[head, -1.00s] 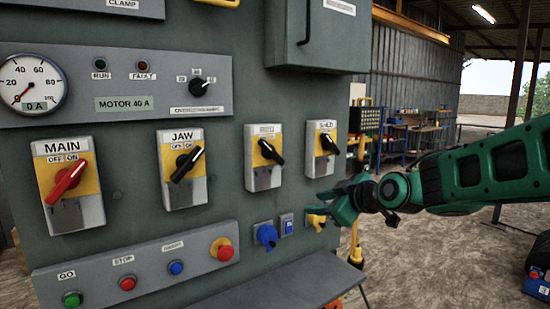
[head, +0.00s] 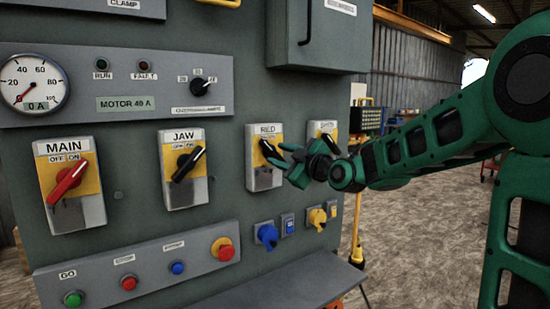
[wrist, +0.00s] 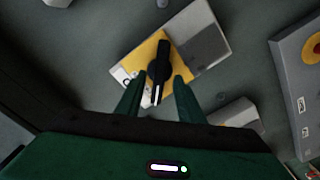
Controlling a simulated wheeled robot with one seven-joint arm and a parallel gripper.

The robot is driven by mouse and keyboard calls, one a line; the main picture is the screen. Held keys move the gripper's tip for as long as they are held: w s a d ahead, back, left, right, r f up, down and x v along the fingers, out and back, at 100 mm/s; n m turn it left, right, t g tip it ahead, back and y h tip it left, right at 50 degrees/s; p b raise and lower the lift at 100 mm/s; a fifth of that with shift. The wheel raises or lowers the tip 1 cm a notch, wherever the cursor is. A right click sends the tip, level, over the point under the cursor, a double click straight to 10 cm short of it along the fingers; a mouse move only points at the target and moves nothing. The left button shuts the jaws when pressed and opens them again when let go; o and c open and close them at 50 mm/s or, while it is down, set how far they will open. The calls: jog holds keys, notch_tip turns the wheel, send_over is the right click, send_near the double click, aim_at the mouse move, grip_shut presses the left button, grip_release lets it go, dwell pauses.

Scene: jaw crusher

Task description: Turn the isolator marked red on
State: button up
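The isolator labelled RED (head: 264,181) is a pale box with a yellow plate and a black rotary handle (head: 267,148). In the head view its handle slants from upper left to lower right; its position marks are unreadable. My gripper (head: 286,158) is just right of this handle, its fingers pointing left towards it. In the wrist view, the open fingers of my gripper (wrist: 157,84) lie on either side of a black handle (wrist: 158,66) on a yellow plate. I see a gap on both sides, but cannot judge the remaining depth.
MAIN (head: 67,179) with a red handle and JAW (head: 184,168) are to the left. Another isolator (head: 320,131) is close behind my gripper on the right. Blue (head: 267,235) and yellow (head: 317,217) sockets sit below. A push-button panel (head: 140,268) juts out at lower left.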

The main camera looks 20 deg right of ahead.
aim_at(273, 153)
jog(key=shift+x, duration=1.05)
grip_shut()
